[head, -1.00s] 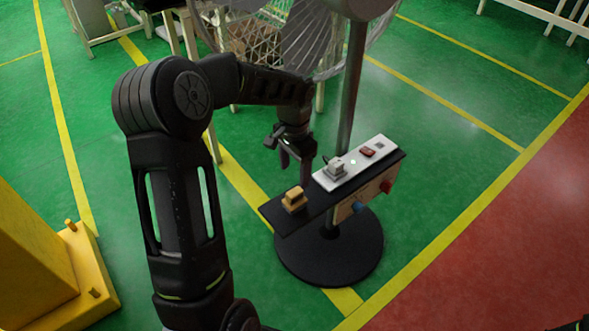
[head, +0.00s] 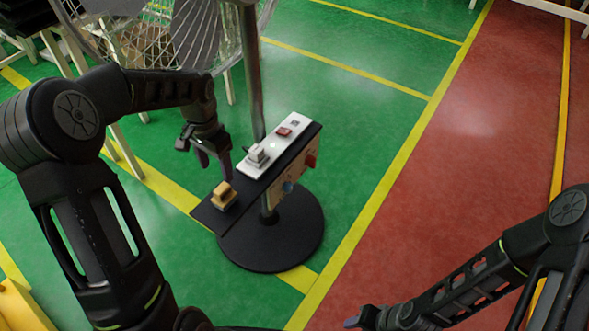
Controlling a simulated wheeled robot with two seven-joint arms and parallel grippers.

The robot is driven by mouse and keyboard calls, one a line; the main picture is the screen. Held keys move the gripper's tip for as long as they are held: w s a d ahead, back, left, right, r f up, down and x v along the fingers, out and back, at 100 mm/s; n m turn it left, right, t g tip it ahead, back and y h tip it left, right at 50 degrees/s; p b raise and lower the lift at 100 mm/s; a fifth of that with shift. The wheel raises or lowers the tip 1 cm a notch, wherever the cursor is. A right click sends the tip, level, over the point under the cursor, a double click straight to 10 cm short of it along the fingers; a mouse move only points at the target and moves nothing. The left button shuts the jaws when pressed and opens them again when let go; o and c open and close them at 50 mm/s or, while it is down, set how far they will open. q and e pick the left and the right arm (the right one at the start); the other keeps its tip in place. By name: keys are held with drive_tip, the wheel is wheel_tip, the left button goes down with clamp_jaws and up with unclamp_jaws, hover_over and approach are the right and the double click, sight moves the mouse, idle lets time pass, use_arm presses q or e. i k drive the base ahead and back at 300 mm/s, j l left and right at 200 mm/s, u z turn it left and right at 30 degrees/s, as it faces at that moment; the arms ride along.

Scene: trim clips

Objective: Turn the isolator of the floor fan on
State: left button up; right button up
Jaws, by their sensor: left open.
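The floor fan (head: 198,32) stands at the top left, partly cut off, with a grey pole and a round black base (head: 270,243). A black shelf on the pole carries a white strip (head: 275,147). I cannot tell for sure which one is the isolator. My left gripper (head: 213,160) is open and empty, left of the grey switch and above the yellow block. My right gripper (head: 361,318) is low in the picture, far from the fan.
The shelf's wooden side bears a red knob (head: 310,159) and a blue knob (head: 288,187). Tables and a wire basket stand behind at the top left. A yellow structure (head: 18,307) is at the lower left. Green and red floor (head: 440,190) to the right is clear.

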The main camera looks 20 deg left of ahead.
sight(310, 161)
drive_tip(key=i+l, duration=0.25)
drive_tip(key=l, duration=0.2)
drive_tip(key=i+l, duration=0.25)
drive_tip(key=l, duration=0.15)
drive_tip(key=i+l, duration=0.25)
drive_tip(key=l, duration=0.2)
